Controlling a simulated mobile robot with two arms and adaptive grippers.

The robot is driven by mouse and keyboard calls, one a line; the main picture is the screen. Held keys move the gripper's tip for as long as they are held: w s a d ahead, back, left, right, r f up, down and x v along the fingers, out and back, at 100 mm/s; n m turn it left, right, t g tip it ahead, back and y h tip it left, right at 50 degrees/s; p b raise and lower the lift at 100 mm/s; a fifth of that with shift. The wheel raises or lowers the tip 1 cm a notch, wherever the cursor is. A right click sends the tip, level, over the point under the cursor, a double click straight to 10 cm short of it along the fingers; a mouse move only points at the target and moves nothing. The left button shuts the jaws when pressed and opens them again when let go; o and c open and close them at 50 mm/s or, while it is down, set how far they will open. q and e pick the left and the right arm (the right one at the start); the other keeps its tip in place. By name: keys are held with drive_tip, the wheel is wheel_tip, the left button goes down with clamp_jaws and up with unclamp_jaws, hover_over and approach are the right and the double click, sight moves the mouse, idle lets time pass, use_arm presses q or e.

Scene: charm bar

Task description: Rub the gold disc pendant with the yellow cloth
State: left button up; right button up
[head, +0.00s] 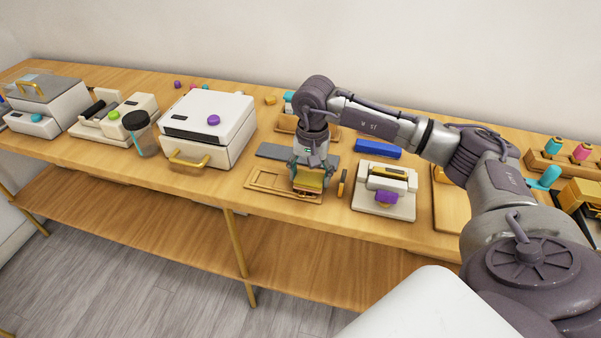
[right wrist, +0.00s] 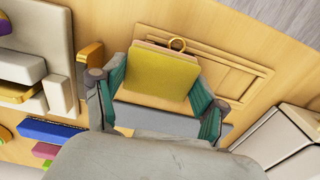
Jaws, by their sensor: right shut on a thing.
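My right gripper (head: 309,178) points down over the front part of the wooden counter, its two teal-padded fingers on either side of the yellow cloth (head: 308,186). In the right wrist view the cloth (right wrist: 160,76) is a flat yellow pad between the fingers, and the gripper is shut on it. A small gold ring (right wrist: 177,43) shows just past the cloth's far edge. It may belong to the gold disc pendant, but no disc is visible. The cloth sits over or at the right end of a shallow wooden tray (head: 262,183); I cannot tell whether it touches. My left gripper is out of view.
A white box machine with a gold handle (head: 208,128) stands left of the tray. A grey mat (head: 270,151) lies behind it. To the right are a white press with a purple knob (head: 386,190) and a blue block (head: 378,149). The counter's front edge is close.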

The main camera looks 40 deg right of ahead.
drive_tip(key=shift+f, duration=0.15)
drive_tip(key=shift+w+a, duration=0.15)
drive_tip(key=shift+a, duration=0.05)
drive_tip(key=shift+w+a+b, duration=0.3)
drive_tip(key=shift+w, duration=0.1)
drive_tip(key=shift+w, duration=0.1)
drive_tip(key=shift+w+a, duration=0.2)
drive_tip(key=shift+a, duration=0.05)
idle(0.4)
drive_tip(key=shift+s+d+b, duration=0.25)
drive_tip(key=shift+b, duration=0.05)
